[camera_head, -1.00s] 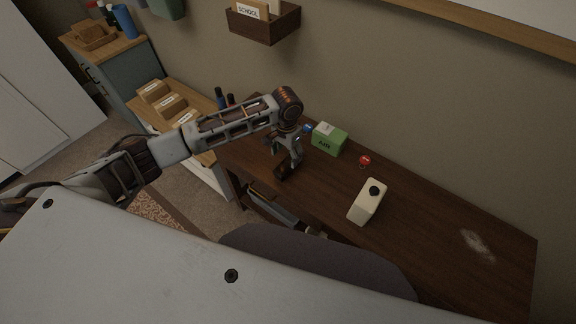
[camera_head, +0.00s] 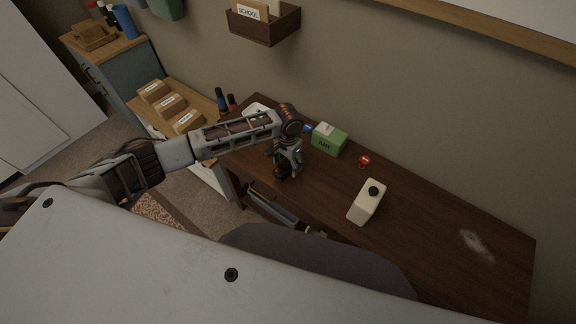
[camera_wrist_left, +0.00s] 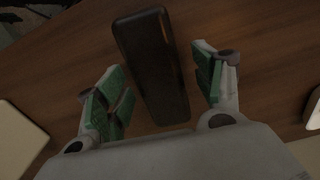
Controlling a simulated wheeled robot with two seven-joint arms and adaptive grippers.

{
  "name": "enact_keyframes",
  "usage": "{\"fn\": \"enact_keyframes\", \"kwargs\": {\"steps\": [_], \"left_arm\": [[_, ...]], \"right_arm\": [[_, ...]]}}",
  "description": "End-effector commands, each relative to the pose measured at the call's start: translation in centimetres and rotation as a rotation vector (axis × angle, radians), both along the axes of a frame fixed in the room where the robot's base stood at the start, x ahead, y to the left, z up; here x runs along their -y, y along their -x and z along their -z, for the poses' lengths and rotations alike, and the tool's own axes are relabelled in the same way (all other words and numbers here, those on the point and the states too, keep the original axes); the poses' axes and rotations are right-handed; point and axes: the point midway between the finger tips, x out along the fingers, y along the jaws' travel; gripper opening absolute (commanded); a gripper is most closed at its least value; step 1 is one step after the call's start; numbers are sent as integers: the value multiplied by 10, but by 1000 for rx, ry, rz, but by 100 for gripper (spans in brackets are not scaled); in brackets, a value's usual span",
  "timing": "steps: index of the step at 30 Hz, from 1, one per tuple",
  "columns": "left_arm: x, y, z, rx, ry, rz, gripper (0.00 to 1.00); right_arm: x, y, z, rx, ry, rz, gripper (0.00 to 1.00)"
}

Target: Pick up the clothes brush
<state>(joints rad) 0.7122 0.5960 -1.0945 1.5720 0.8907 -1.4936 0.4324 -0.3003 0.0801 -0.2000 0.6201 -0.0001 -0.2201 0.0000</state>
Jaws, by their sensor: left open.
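The clothes brush, seen as a long dark brown block with rounded corners (camera_wrist_left: 150,62), lies on the dark wooden desk (camera_head: 425,238) in the left wrist view. My left gripper (camera_head: 287,170) is over the desk's left part in the head view and largely hides the brush there. In the left wrist view, its green-padded fingers are spread, one on each side of the brush. My right gripper is not in view.
On the desk are a green box (camera_head: 329,139), a small red item (camera_head: 364,161), a white container with a black cap (camera_head: 367,204) and a pale smudge (camera_head: 478,245). A grey chair seat (camera_head: 320,255) is at the front edge. The desk's right side is mostly clear.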

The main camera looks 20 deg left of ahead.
Motion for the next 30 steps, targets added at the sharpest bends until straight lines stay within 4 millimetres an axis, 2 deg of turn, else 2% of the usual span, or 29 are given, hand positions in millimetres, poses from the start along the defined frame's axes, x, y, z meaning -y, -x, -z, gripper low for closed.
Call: {"fn": "enact_keyframes", "kwargs": {"steps": [14,26,30], "left_arm": [[0,0,1,0,0,0,68],[0,0,1,0,0,0,18],[0,0,1,1,0,0,17]], "right_arm": [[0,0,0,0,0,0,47],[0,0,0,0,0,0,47],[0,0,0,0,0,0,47]]}}
